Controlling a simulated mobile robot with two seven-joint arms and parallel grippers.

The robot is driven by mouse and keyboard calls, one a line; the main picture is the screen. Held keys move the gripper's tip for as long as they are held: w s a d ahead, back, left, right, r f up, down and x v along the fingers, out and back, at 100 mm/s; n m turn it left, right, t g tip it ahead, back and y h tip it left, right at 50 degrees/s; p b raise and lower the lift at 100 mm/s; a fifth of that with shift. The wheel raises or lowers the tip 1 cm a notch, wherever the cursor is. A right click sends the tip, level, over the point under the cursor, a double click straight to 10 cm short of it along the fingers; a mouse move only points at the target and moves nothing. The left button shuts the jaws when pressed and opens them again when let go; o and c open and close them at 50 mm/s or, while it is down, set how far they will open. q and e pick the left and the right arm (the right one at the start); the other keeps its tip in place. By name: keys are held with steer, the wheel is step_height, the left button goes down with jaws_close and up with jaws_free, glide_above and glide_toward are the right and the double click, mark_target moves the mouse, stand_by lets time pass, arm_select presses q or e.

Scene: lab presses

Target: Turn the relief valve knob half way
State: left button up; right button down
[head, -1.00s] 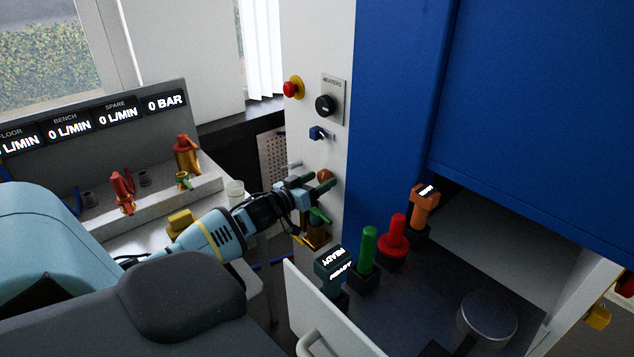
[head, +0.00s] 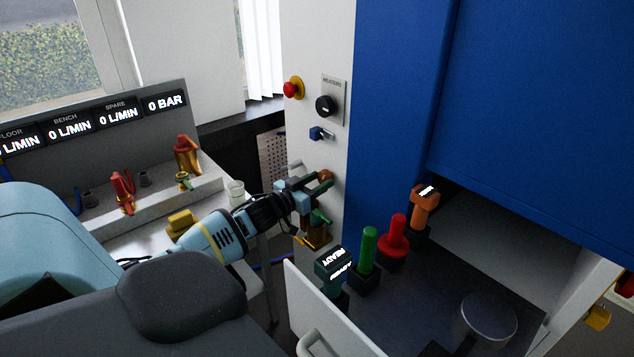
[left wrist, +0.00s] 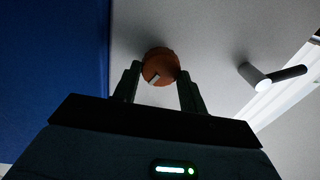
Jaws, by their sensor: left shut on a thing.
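The relief valve knob, a round orange-brown knob (head: 326,175) with a pale mark on its face, sits on the white side panel of the blue press. It shows clearly in the left wrist view (left wrist: 159,65), between the two dark fingers. My left gripper (head: 318,184) is shut on this knob, one finger on each side. The gripper (left wrist: 160,78) partly covers the knob in the head view. The knob's pale mark is tilted in the wrist view. My right gripper is not in view.
A green lever (head: 320,217) sits just below my gripper. Several coloured tools stand on the shelf at right, including a green one (head: 368,250).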

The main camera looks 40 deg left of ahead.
arm_select(q)
steer(key=m, duration=0.4)
steer(key=shift+f+m, duration=0.1)
steer(key=shift+m, duration=0.2)
steer(key=m, duration=0.4)
steer(key=shift+f+m+h+b, duration=0.1)
steer(key=shift+m+h+b, duration=0.2)
steer(key=shift+m+b, duration=0.1)
steer(key=m, duration=0.2)
steer(key=shift+m+t+b, duration=0.3)
steer(key=shift+m, duration=0.1)
steer(key=m+b, duration=0.1)
steer(key=m, duration=0.2)
steer(key=shift+f+m+h, duration=0.15)
steer(key=shift+m+h, duration=0.15)
steer(key=shift+m, duration=0.1)
steer(key=shift+m+b, duration=0.4)
steer(key=shift+m, duration=1.4)
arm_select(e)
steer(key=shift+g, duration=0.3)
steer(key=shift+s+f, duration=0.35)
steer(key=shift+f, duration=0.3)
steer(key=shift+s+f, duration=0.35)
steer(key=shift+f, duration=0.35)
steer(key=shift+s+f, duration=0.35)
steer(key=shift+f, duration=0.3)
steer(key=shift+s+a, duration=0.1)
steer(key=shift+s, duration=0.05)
arm_select(q)
steer(key=o, duration=1)
